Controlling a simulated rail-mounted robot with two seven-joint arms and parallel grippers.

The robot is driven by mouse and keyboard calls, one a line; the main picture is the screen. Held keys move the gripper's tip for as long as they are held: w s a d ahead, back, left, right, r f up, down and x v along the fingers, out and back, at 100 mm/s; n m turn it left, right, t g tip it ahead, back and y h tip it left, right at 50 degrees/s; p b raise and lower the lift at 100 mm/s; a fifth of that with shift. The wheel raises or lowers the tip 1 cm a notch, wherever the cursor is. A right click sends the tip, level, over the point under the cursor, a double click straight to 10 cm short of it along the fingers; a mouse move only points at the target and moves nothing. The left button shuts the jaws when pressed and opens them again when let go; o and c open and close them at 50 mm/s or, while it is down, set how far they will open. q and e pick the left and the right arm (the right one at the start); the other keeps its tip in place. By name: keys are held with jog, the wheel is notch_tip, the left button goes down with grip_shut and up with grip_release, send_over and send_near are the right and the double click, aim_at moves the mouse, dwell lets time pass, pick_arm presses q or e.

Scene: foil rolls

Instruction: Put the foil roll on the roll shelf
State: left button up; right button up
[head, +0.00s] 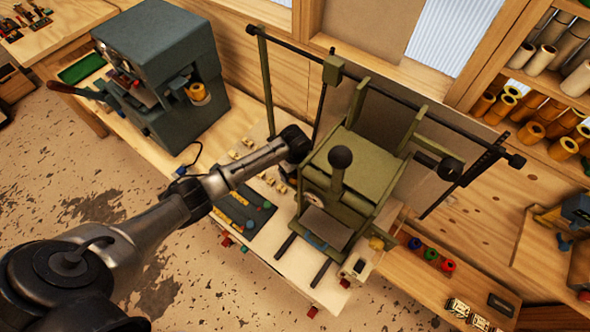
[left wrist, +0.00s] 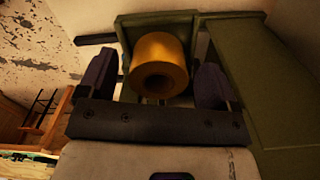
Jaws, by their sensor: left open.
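A gold foil roll (left wrist: 158,52) shows in the left wrist view, its hollow end facing the camera, against a green part of the press (left wrist: 245,85). My left gripper (left wrist: 155,82) is open, with one dark finger on each side of the roll and gaps beside it. In the head view my left arm reaches to the green press (head: 350,180); the gripper and this roll are hidden there. The roll shelf (head: 495,88) stands at the upper right and holds several gold, orange and pale rolls. My right gripper is not in view.
A blue-grey machine (head: 160,65) with a gold roll (head: 197,92) stands left of the press. Dark rods and a clear panel rise behind the press. Small coloured spools (head: 431,254) sit on the bench at right. The speckled floor (head: 70,170) is open at left.

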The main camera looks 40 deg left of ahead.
pick_arm(q)
notch_tip(320, 180, up, 12)
jog(key=shift+f+b, duration=0.15)
jog(key=shift+b, duration=0.3)
